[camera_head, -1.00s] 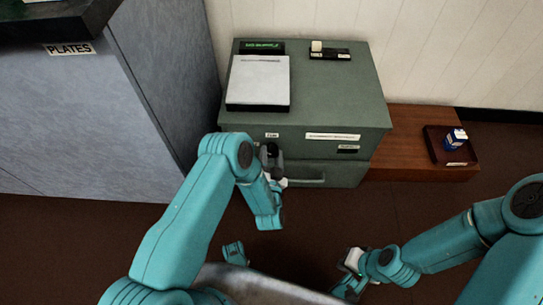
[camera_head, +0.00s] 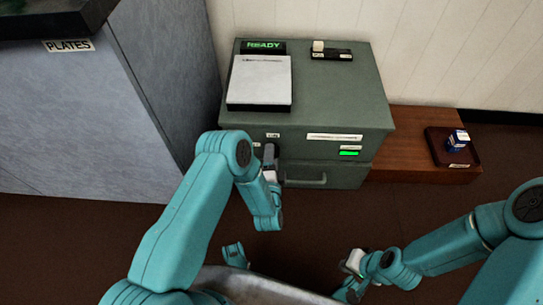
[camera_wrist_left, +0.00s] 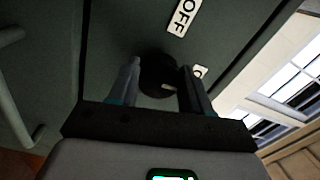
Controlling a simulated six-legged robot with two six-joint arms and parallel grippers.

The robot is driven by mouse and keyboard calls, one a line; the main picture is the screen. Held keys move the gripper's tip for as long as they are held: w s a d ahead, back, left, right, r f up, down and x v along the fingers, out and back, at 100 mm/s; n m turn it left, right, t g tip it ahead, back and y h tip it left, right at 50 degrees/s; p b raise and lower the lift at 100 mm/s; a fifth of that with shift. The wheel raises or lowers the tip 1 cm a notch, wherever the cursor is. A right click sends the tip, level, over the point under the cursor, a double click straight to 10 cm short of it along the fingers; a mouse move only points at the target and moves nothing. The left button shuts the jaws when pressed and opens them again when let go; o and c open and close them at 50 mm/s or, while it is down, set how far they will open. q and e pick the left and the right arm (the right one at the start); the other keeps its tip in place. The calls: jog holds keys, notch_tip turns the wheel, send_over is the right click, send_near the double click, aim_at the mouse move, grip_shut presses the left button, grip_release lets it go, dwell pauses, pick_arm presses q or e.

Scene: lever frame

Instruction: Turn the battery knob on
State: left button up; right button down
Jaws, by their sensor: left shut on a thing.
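The black battery knob (camera_wrist_left: 158,72) sits on the green cabinet's front, between the two fingers of my left gripper (camera_wrist_left: 160,88) in the left wrist view. The gripper is shut on it. An "OFF" label (camera_wrist_left: 184,16) is above the knob there, and a second label (camera_wrist_left: 199,71), partly hidden, is at its right. In the head view my left gripper (camera_head: 270,160) is at the upper left of the cabinet front, and the knob is hard to make out. My right gripper (camera_head: 350,287) is low in the picture, away from the cabinet; its jaws are unclear.
The green cabinet (camera_head: 340,95) has a lit "READY" display (camera_head: 263,46), a white-topped device (camera_head: 259,80) and a green indicator (camera_head: 349,153). A drawer handle (camera_head: 305,181) is below. A low wooden table (camera_head: 405,150) with a tray stands right; a grey cabinet (camera_head: 80,120) stands left.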

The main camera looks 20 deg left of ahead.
pick_arm(q)
jog(key=shift+w+r+m, duration=0.1)
jog(key=shift+r+m, duration=0.05)
jog(key=shift+m, duration=0.35)
jog(key=o, duration=1.1)
jog(key=shift+c, duration=0.2)
jog(key=shift+s, duration=0.2)
